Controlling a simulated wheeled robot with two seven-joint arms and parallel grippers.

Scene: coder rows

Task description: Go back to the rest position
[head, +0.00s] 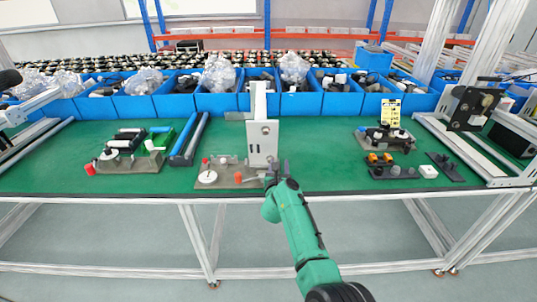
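My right gripper (275,172) is at the end of the green arm, over the front edge of the green table (312,140). It is beside the base of a grey upright press-like fixture (262,140). The fingers are small and dark, so I cannot tell whether they are open or shut. My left gripper does not show clearly in the head view.
A row of blue bins (216,104) lines the table's back. Assembly fixtures stand at the left (130,158) and right (385,137), with small parts (428,171) nearby. The table is mostly clear between the middle and right fixtures.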

